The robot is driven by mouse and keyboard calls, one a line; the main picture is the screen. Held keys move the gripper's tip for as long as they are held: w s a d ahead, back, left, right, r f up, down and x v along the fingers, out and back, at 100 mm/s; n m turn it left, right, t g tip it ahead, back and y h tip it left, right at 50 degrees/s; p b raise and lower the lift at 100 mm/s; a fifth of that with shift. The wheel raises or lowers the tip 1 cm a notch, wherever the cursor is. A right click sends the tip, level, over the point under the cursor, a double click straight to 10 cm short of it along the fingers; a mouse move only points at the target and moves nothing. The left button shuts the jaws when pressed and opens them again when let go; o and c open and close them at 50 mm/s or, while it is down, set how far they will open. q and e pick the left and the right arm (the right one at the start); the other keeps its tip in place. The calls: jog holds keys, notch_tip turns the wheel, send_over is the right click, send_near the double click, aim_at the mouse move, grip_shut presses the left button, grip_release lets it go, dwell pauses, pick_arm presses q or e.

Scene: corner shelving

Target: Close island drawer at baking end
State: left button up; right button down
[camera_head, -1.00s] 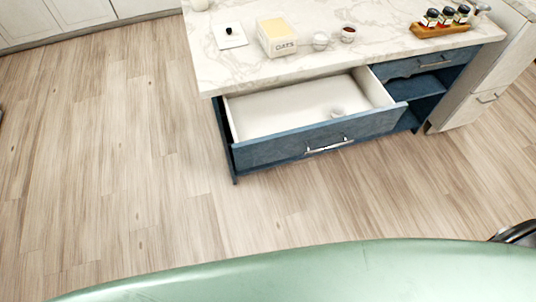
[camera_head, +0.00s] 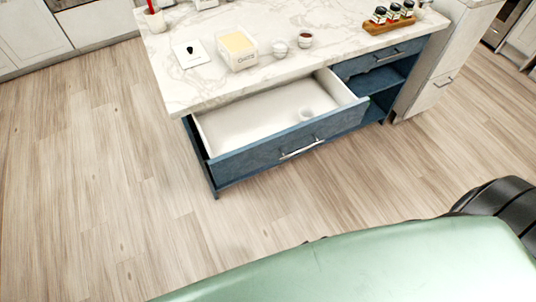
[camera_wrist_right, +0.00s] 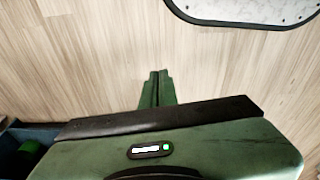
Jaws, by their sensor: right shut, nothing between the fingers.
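The island drawer (camera_head: 262,160) is blue with a silver bar handle (camera_head: 302,149). It stands pulled open at the left end of the island in the head view. Its white inside shows a small pale round item (camera_head: 306,115) and is otherwise bare. My right gripper (camera_wrist_right: 158,74) shows in the right wrist view with its green fingers together over bare wood floor, nothing between them. It is not touching the drawer. My left gripper is not in view.
The island's marble top (camera_head: 200,90) holds an oats box (camera_head: 237,50), small bowls, a white card and a wooden tray of jars (camera_head: 392,20). An open shelf (camera_head: 375,82) is right of the drawer. Wood floor (camera_head: 110,180) is clear in front and to the left.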

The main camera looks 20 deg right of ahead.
jog(key=w+r+t+p, duration=0.1)
jog(key=w+r, duration=0.1)
jog(key=r, duration=1.4)
jog(key=w+r+t+p, duration=0.1)
jog(key=w+r, duration=0.1)
jog(key=r, duration=1.4)
jog(key=w+d+r+m+t+h, duration=0.1)
jog(key=w+d+r+t+h, duration=0.1)
jog(key=w+d+r+t, duration=0.4)
jog(key=w+d+r+m+t+h, duration=0.2)
jog(key=w+d+r+h, duration=0.1)
jog(key=w, duration=0.5)
jog(key=w+a+r+n+t+y, duration=0.3)
jog(key=w+r+n+t+y, duration=0.1)
jog(key=r, duration=0.3)
jog(key=w+a+r+n+t+y, duration=0.3)
jog(key=a+r+n+t, duration=0.1)
jog(key=r, duration=0.3)
jog(key=s+a+f+n+g+y, duration=0.1)
jog(key=a+f+n+g+y, duration=0.65)
jog(key=f+n, duration=0.2)
notch_tip(320, 180, down, 9)
jog(key=s+d+n+g+h, duration=0.2)
jog(key=d+g, duration=0.1)
jog(key=g, duration=0.2)
jog(key=m+g+h, duration=0.1)
jog(key=g+h, duration=0.1)
jog(key=h, duration=0.1)
send_near(259, 160)
jog(key=shift+x, duration=2.35)
